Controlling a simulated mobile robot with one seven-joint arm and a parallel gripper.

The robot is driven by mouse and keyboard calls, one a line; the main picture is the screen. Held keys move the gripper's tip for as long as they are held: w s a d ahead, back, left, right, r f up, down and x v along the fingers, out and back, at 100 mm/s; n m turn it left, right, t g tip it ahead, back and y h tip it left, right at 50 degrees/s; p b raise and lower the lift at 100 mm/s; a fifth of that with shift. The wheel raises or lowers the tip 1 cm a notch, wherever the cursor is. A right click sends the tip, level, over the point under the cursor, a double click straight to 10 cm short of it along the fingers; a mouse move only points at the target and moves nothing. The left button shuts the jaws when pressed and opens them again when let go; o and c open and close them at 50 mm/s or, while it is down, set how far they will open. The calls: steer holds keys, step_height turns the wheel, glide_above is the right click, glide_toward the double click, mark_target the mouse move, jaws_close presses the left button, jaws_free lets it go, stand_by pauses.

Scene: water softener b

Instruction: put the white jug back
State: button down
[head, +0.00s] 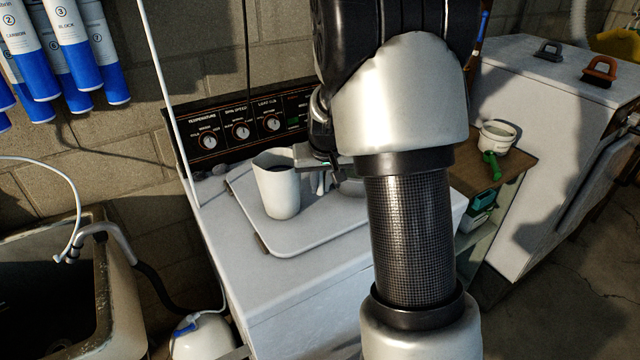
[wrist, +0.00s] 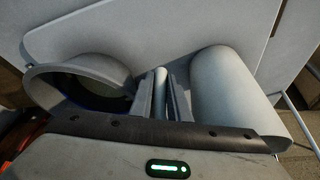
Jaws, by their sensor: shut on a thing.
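The white jug (head: 279,190) is an upright, open-topped cylinder over the pale lid (head: 315,240) of the white machine. I cannot tell whether its base touches the lid. My gripper (head: 320,172) is at its right side, near its rim, partly hidden by my arm. In the wrist view the white cylinder at the right (wrist: 225,85) looks like the jug's body. There my gripper (wrist: 161,95) is shut on a slim upright white bar, seemingly the jug's handle. How the bar joins the body is hidden.
A pale round vessel (wrist: 75,75) with a dark mouth is left of the fingers in the wrist view. A control panel with knobs (head: 241,130) stands behind the lid. A white pot (head: 497,137) and green object (head: 491,165) are on a shelf at right; a sink (head: 125,260) is at left.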

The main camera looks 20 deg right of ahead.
steer(key=shift+f, duration=0.2)
steer(key=c, duration=1.7)
jaws_free()
steer(key=shift+r, duration=0.1)
steer(key=shift+r, duration=0.1)
